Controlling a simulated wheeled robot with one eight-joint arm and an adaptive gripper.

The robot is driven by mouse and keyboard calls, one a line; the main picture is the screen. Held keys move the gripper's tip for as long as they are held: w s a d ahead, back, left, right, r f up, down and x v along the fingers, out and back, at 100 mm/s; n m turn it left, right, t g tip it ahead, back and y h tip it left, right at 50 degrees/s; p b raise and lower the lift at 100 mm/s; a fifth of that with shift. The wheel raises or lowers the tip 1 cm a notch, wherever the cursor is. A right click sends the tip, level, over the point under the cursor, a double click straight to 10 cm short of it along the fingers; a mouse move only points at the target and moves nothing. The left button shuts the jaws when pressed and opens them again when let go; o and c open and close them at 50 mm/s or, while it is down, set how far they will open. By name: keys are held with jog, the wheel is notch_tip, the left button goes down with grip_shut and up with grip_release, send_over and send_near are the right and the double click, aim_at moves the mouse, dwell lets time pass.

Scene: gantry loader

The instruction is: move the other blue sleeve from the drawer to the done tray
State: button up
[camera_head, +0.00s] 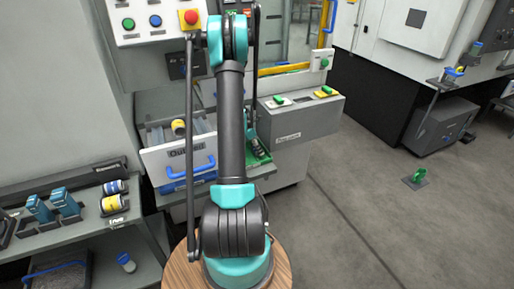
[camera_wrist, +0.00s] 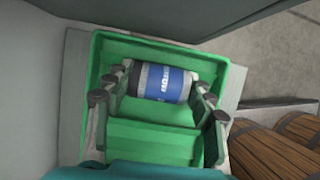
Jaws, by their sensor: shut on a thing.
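A sleeve with a blue band and white and grey parts (camera_wrist: 163,82) lies crosswise between the fingers of my gripper (camera_wrist: 160,88) in the wrist view. My gripper is shut on it. The green tray (camera_wrist: 150,48) is directly below and around it; I cannot tell whether the sleeve touches the tray floor. In the head view the green tray (camera_head: 262,158) shows just right of my arm, which hides most of the gripper. The drawer (camera_head: 178,160), with a white front and blue handle, stands open left of my arm. A yellow round thing (camera_head: 178,126) is in it.
A grey shelf (camera_head: 62,232) at left holds blue and yellow rolls (camera_head: 114,203) and teal parts. A control panel (camera_head: 150,20) with a red button is above the drawer. A grey box (camera_head: 300,118) with green switches stands right of the tray. Floor at right is mostly clear.

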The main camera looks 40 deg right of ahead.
jog(key=o, duration=1.4)
jog(key=shift+o, duration=0.2)
jog(key=v, duration=1.2)
